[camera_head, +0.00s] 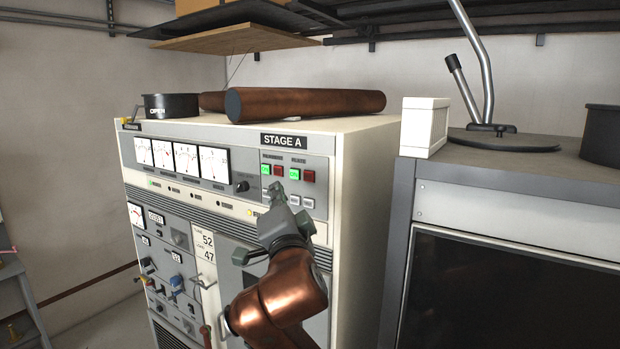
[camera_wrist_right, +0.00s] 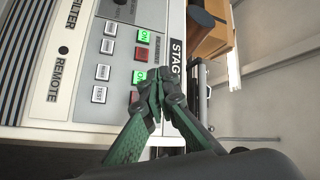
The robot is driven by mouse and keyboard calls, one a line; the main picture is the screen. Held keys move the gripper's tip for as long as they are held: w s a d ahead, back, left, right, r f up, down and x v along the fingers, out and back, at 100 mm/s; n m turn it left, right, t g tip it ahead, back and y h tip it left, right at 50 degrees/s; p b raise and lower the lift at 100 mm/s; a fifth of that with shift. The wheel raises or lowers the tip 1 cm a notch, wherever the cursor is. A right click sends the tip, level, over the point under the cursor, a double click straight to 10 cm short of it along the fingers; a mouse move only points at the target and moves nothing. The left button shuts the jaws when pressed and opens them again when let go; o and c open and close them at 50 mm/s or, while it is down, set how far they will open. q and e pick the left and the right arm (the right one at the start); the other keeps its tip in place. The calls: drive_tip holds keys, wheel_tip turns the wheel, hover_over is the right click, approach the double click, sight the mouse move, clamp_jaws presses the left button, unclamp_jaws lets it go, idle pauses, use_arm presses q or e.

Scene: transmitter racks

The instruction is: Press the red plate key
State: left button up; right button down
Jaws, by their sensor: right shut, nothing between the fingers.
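The red plate key (camera_head: 308,176) is the rightmost key in the upper row under the STAGE A label, beside the green plate key (camera_head: 295,174). In the wrist view the red plate key (camera_wrist_right: 133,97) shows just left of my fingers, which seem to hide part of it. My right gripper (camera_head: 279,188) is shut and empty, its tips in front of the key panel. In the wrist view its fingertips (camera_wrist_right: 154,84) overlap the area by the plate keys. I cannot tell whether they touch the panel. My left gripper is not in view.
A red filament key (camera_head: 279,170) and green filament key (camera_head: 266,169) sit left of the plate pair. White keys (camera_head: 308,202) lie below. A copper cylinder (camera_head: 305,103) lies on the rack top. A grey cabinet (camera_head: 500,190) stands to the right.

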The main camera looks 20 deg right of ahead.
drive_tip(key=shift+w+d, duration=0.9)
drive_tip(key=shift+d, duration=0.25)
drive_tip(key=shift+w+d, duration=0.9)
drive_tip(key=shift+d, duration=0.25)
drive_tip(key=shift+w+d, duration=0.9)
drive_tip(key=shift+d, duration=0.25)
drive_tip(key=shift+w+d+p, duration=0.1)
drive_tip(key=shift+p, duration=0.2)
drive_tip(key=shift+w+d, duration=0.15)
drive_tip(key=shift+d, duration=0.05)
drive_tip(key=shift+w+d, duration=0.2)
drive_tip(key=shift+d, duration=0.1)
drive_tip(key=shift+a, duration=0.1)
drive_tip(key=shift+s+a, duration=0.5)
drive_tip(key=shift+a, duration=0.05)
drive_tip(key=shift+s+a, duration=0.75)
drive_tip(key=shift+a, duration=0.25)
drive_tip(key=shift+s+a, duration=0.75)
drive_tip(key=shift+a, duration=0.25)
drive_tip(key=shift+d, duration=0.1)
